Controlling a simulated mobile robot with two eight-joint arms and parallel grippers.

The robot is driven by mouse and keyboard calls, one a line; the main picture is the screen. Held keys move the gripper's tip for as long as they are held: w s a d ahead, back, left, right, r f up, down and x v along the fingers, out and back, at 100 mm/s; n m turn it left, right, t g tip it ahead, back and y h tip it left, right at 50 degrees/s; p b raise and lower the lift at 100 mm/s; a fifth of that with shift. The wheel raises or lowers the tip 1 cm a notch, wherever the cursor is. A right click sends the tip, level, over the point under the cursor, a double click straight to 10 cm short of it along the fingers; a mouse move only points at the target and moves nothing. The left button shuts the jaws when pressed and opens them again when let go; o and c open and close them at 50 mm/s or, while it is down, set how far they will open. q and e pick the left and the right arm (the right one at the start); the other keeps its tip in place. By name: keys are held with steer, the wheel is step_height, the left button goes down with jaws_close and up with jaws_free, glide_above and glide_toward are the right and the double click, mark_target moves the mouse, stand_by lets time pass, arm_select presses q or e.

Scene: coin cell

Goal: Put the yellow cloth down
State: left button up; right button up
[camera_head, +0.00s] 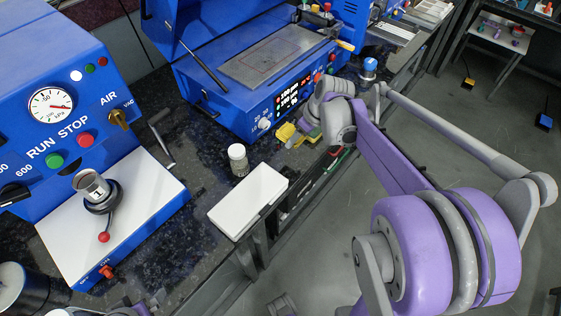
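A small yellow thing (286,132), which looks like the yellow cloth, is at the front edge of the dark worktop, just in front of the blue heated-plate machine. My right arm reaches over from the right, and its wrist end with the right gripper (307,131) is right beside the yellow cloth. The fingers are small and partly hidden by the wrist, so I cannot tell if they are shut on the cloth or only next to it. Only a sliver of my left arm shows at the bottom edge; its gripper is out of view.
A white box (248,201) and a small capped jar (238,160) stand on the worktop left of the cloth. A blue press with a gauge (52,106) stands at the left. A blue-capped container (369,68) is behind my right wrist.

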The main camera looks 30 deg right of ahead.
arm_select(q)
steer(key=shift+d+f+b, duration=0.15)
steer(key=shift+f+b, duration=0.15)
steer(key=shift+f, duration=0.1)
arm_select(e)
glide_above(293, 159)
steer(key=s, duration=0.2)
steer(key=f, duration=0.5)
steer(key=shift+w+d+f, duration=0.15)
steer(key=shift+w+d, duration=0.1)
steer(key=shift+d, duration=0.05)
arm_select(q)
steer(key=shift+s+f+b, duration=0.1)
steer(key=shift+f+b, duration=0.2)
arm_select(e)
steer(key=shift+f, duration=2.25)
steer(key=shift+a, duration=0.1)
arm_select(q)
steer(key=shift+f, duration=0.1)
arm_select(e)
steer(key=shift+f, duration=0.1)
steer(key=o, duration=1.4)
